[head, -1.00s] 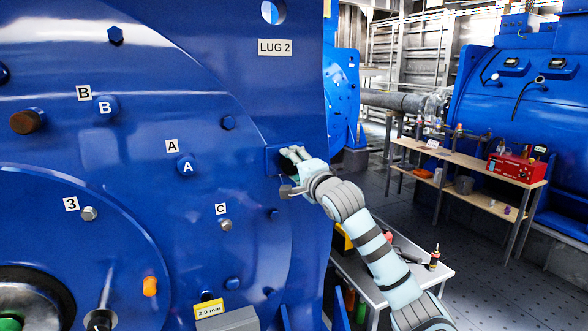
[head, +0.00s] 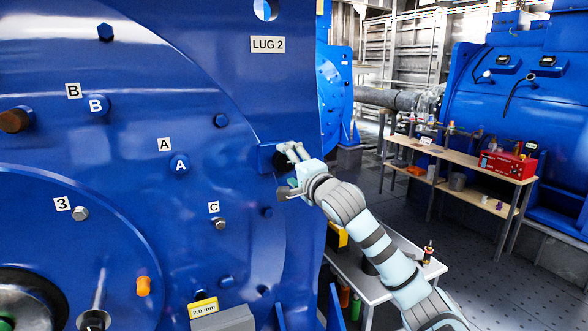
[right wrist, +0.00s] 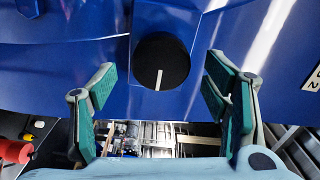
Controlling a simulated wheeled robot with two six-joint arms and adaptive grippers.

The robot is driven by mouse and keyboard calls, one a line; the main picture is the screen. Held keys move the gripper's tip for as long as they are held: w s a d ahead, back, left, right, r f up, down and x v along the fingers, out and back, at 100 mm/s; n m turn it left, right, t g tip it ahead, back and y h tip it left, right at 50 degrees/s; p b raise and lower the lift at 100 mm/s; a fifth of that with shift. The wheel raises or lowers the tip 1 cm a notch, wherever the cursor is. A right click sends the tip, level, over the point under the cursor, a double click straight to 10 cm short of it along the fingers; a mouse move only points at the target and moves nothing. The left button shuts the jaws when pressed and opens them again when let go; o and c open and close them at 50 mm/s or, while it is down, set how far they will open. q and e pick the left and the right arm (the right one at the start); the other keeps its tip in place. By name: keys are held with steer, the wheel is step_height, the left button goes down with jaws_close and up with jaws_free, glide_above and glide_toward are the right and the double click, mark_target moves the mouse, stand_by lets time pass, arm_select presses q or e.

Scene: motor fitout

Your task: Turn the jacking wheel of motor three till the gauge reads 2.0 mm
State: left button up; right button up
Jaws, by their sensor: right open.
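The jacking wheel is a round black knob with a white line (right wrist: 161,62) on a blue block of the blue motor (head: 240,60). In the right wrist view the line points down, toward the gripper's side. In the head view the knob is a small dark shape partly hidden by the fingers. My right gripper (right wrist: 165,105) is open and empty, its green-padded fingers either side of the knob's front and apart from it. It also shows in the head view (head: 288,172). A yellow plate reading 2.0 mm (head: 203,307) sits low on the motor. My left gripper is not in view.
Bolts and labels cover the motor face, with a LUG 2 label (head: 268,44) above the block. A small white table (head: 395,250) stands below my right arm. A wooden bench (head: 470,165) with a red box (head: 508,165) stands farther right. Open floor lies between them.

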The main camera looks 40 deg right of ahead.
steer(key=v, duration=0.5)
steer(key=shift+s, duration=0.2)
